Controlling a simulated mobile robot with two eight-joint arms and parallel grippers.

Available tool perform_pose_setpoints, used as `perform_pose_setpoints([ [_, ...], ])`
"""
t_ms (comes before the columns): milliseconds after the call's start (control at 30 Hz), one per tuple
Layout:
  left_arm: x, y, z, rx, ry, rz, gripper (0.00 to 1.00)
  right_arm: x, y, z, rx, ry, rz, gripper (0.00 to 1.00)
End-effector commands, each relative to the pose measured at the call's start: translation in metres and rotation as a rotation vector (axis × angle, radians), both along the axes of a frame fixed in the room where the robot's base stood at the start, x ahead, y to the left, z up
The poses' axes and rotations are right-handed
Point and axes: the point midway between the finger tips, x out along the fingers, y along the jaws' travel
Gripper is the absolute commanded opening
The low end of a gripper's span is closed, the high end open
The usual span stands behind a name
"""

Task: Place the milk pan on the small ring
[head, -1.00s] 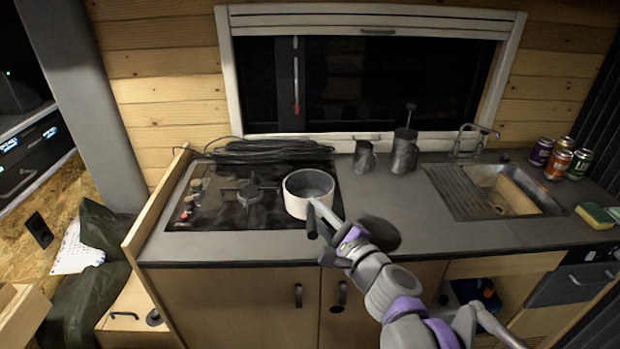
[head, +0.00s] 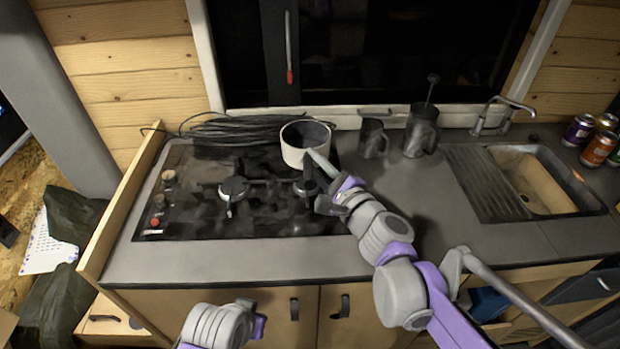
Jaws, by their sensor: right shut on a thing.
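The milk pan (head: 294,156), white outside and dark inside, is upright at the back right of the black hob (head: 190,220). My right gripper (head: 323,188) is shut on its handle (head: 321,163), which points toward me and to the right. The pan's base is partly hidden, so I cannot tell whether it touches the hob or hangs just above it. Two burners show, a left one (head: 233,189) and a right one (head: 305,188) in front of the pan. I cannot tell which ring is the small one. My left arm shows at the bottom, its fingers not clear.
A coiled black cable (head: 225,128) lies behind the hob, close to the pan. A dark jug (head: 372,140) and a taller dark pot (head: 421,132) stand right of the pan. The sink (head: 535,182) and several cans are further right. The counter before the sink is clear.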

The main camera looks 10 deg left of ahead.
Motion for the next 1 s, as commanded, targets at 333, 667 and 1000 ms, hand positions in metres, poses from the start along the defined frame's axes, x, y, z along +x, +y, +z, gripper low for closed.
perform_pose_setpoints([
  [333,-0.001,0.000,-0.009,0.000,0.003,0.000,0.00,0.000,0.000,-0.047,0.000,0.000,0.000,0.00],
  [667,-0.002,0.000,-0.015,0.000,0.005,0.000,0.00,0.000,0.000,-0.079,0.000,0.000,0.001,0.00],
  [1000,-0.002,0.000,-0.016,0.000,0.005,0.000,0.00,0.000,0.000,-0.081,0.000,0.000,0.000,0.22],
])
